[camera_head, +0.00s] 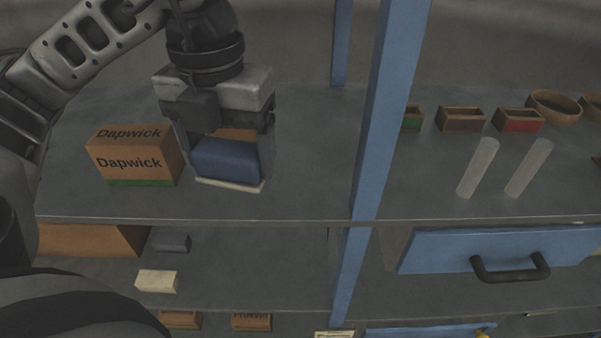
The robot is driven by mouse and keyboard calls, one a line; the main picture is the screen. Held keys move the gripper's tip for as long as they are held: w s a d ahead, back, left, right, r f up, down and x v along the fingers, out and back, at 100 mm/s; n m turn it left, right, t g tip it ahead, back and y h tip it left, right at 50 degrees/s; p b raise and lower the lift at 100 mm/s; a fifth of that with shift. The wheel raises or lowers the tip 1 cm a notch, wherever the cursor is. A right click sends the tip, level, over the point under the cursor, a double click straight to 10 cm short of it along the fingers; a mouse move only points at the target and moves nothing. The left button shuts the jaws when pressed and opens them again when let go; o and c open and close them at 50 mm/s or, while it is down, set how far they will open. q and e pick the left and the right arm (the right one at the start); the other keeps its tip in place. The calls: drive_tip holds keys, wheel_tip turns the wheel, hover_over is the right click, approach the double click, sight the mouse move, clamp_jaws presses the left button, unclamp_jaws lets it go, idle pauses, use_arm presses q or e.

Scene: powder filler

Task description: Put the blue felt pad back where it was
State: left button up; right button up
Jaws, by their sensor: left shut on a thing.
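The blue felt pad (226,159) is a dark blue block in the head view. My left gripper (222,165) points down with its two fingers on either side of the pad and is shut on it. A thin pale flat piece (230,185) shows directly under the pad; I cannot tell whether the pad touches it. The pad is over the upper grey shelf (310,170), left of the blue post. My right gripper is not in view.
A Dapwick box (134,158) stands left of the gripper. A brown block (236,134) is partly hidden behind it. A blue post (386,100) rises on the right. Beyond it are small boxes (461,119) and two clear tubes (478,168). The shelf between pad and post is clear.

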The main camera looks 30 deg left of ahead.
use_arm(q)
drive_tip(key=shift+a+n, duration=0.2)
drive_tip(key=shift+n, duration=0.9)
drive_tip(key=shift+w, duration=0.3)
drive_tip(key=w+f, duration=0.2)
drive_tip(key=w, duration=0.2)
drive_tip(key=w+f, duration=0.3)
drive_tip(key=w, duration=0.1)
drive_tip(key=w+f+b, duration=0.1)
drive_tip(key=w+f, duration=0.2)
drive_tip(key=w, duration=0.1)
drive_tip(key=shift+f, duration=0.25)
drive_tip(key=shift+w+f, duration=0.4)
drive_tip(key=shift+f, duration=0.1)
wheel_tip(320, 180, down, 3)
drive_tip(key=shift+w+f, duration=0.1)
drive_tip(key=shift+w, duration=0.05)
drive_tip(key=shift+f+n, duration=0.3)
drive_tip(key=o, duration=0.9)
drive_tip(key=shift+o, duration=0.2)
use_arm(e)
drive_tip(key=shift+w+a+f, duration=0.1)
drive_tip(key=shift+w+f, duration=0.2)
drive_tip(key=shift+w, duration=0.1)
use_arm(q)
drive_tip(key=shift+r, duration=0.1)
